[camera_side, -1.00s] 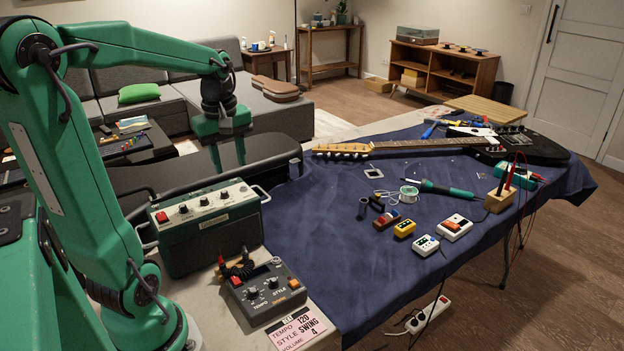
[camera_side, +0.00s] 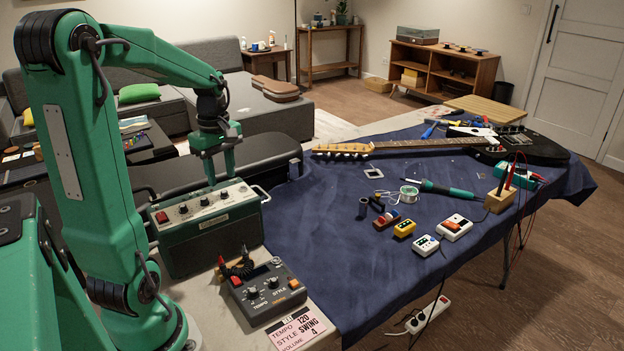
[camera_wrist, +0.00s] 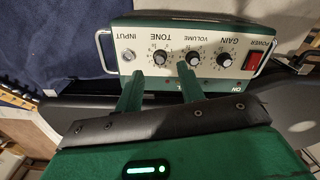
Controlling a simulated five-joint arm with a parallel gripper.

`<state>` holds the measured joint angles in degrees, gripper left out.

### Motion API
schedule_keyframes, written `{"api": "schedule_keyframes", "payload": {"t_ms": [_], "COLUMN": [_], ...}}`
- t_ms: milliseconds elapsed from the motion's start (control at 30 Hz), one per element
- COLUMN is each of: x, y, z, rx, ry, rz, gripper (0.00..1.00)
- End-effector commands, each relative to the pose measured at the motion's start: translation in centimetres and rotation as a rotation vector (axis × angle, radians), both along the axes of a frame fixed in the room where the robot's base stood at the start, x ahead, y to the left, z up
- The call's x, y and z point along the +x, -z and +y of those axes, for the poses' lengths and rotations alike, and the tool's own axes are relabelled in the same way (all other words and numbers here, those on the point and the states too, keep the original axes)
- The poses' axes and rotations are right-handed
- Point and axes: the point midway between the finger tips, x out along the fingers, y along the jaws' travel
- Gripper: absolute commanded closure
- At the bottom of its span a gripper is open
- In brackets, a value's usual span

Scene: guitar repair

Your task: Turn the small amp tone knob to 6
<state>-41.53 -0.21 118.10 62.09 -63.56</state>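The small green amp (camera_side: 208,238) stands at the table's left side, its white control panel (camera_wrist: 175,47) facing up. In the wrist view the panel carries an input jack, the black tone knob (camera_wrist: 159,57), a volume knob (camera_wrist: 194,58), a gain knob (camera_wrist: 222,59) and a red power switch. The tone knob also shows in the side view (camera_side: 224,194); its exact setting is too small to read. My gripper (camera_side: 222,179) is over the amp's back edge, fingers down. In the wrist view my gripper (camera_wrist: 160,72) is open and empty, its fingertips either side of the tone knob, apart from it.
The volume knob is close beside one finger. Handles (camera_wrist: 103,52) stick out at the amp's ends. A grey device (camera_side: 265,291) with tempo and style knobs and a pink card (camera_side: 297,327) lie in front. Pedals, a soldering iron (camera_side: 447,189) and a guitar are farther right.

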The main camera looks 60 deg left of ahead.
Motion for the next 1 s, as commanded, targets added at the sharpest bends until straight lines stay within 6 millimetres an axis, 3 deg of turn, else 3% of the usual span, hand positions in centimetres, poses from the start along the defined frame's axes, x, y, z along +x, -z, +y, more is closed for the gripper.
{"api": "schedule_keyframes", "payload": {"t_ms": [300, 700, 900, 1000], "x": [0.0, 0.0, 0.0, 0.0], "y": [3.5, 4.1, 4.1, 4.1], "z": [0.0, 0.0, 0.0, 0.0], "rx": [-0.001, 0.000, 0.000, 0.000], "ry": [0.001, 0.001, 0.001, 0.001], "rz": [0.002, 0.000, 0.000, 0.000], "gripper": [0.61, 0.61, 0.99, 1.00]}}
